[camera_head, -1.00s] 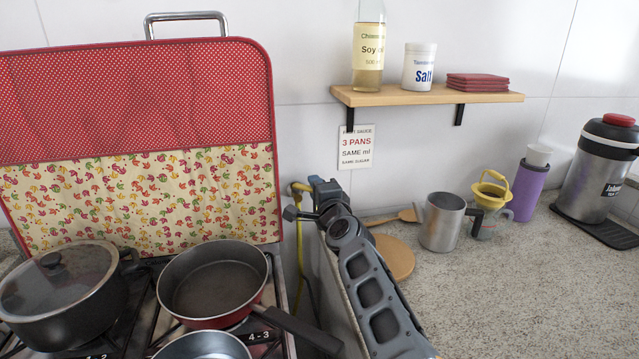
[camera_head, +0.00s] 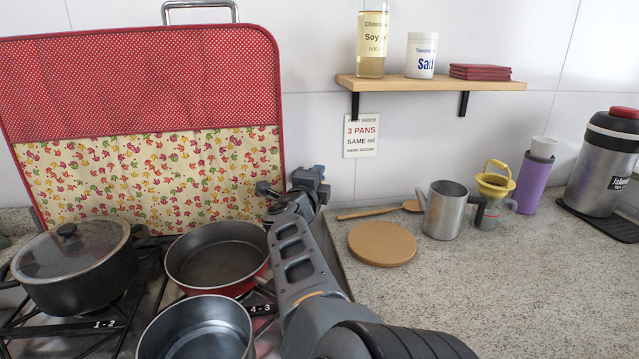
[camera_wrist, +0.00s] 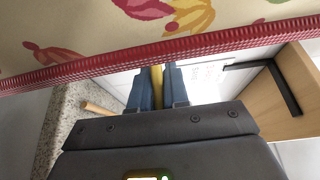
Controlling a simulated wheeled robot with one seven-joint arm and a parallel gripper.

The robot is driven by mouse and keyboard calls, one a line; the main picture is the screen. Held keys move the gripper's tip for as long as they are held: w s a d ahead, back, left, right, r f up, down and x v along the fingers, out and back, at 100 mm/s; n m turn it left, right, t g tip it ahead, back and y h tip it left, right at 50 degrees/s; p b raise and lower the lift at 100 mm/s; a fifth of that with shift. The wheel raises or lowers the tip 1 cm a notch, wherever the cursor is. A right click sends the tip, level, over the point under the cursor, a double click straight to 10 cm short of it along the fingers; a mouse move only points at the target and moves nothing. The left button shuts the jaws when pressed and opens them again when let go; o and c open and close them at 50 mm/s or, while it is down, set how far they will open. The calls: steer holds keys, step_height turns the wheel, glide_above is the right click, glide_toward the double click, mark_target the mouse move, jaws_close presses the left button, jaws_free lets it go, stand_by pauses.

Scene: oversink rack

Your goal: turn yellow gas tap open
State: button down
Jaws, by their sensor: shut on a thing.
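The yellow gas tap (camera_wrist: 157,88) shows in the wrist view as a narrow yellow bar between the two fingers of my gripper (camera_wrist: 158,88). The fingers are shut on it, one on each side. In the head view my gripper (camera_head: 267,188) is by the wall, at the right edge of the red patterned stove cover (camera_head: 150,90). The tap is hidden there behind my arm and gripper. How far the tap is turned cannot be told.
Pans stand on the stove left of my arm: a lidded pot (camera_head: 75,262), a red pan (camera_head: 218,256) and a steel pot (camera_head: 197,330). A wooden shelf (camera_head: 440,84) is above right. The cover's red edge (camera_wrist: 150,54) passes close to my fingers.

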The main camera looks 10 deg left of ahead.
steer(key=shift+s+a+f+m+h+b, duration=0.25)
steer(key=shift+m+h+b, duration=0.35)
steer(key=shift+b, duration=0.45)
steer(key=shift+s+a+h, duration=0.1)
steer(key=shift+s+h, duration=0.05)
steer(key=shift+h, duration=0.15)
steer(key=c, duration=1.4)
jaws_free()
steer(key=shift+o, duration=1)
steer(key=shift+r, duration=0.15)
steer(key=shift+r, duration=0.1)
